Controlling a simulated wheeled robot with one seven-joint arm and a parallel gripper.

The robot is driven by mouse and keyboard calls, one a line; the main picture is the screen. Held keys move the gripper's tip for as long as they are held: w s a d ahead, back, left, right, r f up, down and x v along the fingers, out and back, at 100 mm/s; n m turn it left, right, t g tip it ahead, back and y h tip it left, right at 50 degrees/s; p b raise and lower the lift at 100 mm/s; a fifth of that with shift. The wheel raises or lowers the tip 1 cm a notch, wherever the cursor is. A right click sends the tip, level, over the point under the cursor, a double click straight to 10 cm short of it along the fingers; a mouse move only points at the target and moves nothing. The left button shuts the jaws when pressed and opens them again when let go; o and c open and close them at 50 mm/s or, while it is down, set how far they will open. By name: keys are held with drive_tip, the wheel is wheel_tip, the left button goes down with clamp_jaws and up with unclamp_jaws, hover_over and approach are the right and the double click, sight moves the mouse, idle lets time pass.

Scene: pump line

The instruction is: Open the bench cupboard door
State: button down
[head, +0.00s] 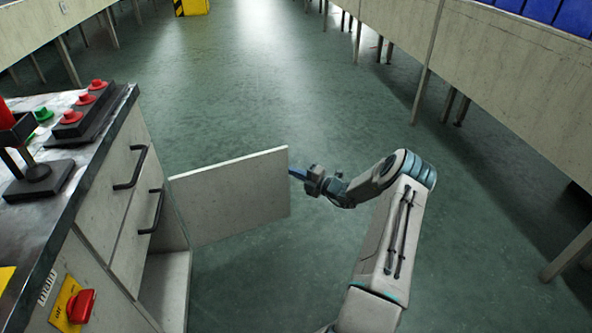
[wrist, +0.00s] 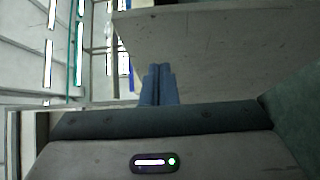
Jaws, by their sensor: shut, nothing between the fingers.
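The bench cupboard door (head: 230,197) stands swung wide open, sticking out from the bench front into the aisle. Behind it the cupboard opening (head: 165,285) shows a pale inside floor. My gripper (head: 296,173) is at the door's free outer edge, with its blue fingers shut and partly hidden at that edge. In the wrist view the blue fingertips (wrist: 158,72) lie together with nothing between them, and the pale door panel (wrist: 220,45) fills the upper right. I cannot tell whether the fingers touch the door.
The bench (head: 120,110) has two dark drawer handles, red and green buttons and a red switch (head: 80,306) on a yellow plate. Long grey benches (head: 510,80) on legs line the right. The green floor between is clear.

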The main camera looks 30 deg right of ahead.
drive_tip(key=p+v, duration=0.3)
drive_tip(key=v, duration=0.8)
drive_tip(key=shift+d+p, duration=0.4)
drive_tip(key=shift+d, duration=0.15)
drive_tip(key=s+a+r+n+g+p, duration=0.3)
drive_tip(key=a+r+n+g+p, duration=0.4)
drive_tip(key=a+r+n, duration=0.65)
drive_tip(key=s+a+r+n+g+p, duration=0.3)
drive_tip(key=a+r+n+g+p, duration=0.55)
drive_tip(key=r, duration=0.85)
drive_tip(key=s+a+r+n+h+p, duration=0.3)
drive_tip(key=s+r+n+p, duration=0.2)
drive_tip(key=s+r+n, duration=0.3)
drive_tip(key=s+a+r+n+t+h+p, duration=0.1)
drive_tip(key=s+a+r+n+h+p, duration=0.2)
drive_tip(key=s+r+n+p, duration=0.2)
drive_tip(key=s+a+r+n+t+h+p, duration=0.1)
drive_tip(key=s+r+n+p, duration=0.4)
drive_tip(key=s+r+n, duration=0.6)
wheel_tip(320, 180, up, 5)
drive_tip(key=shift+a+r+n+h+p, duration=0.1)
drive_tip(key=shift+a+n+h+p, duration=0.25)
drive_tip(key=shift+a+n+h, duration=0.65)
drive_tip(key=shift+t, duration=0.25)
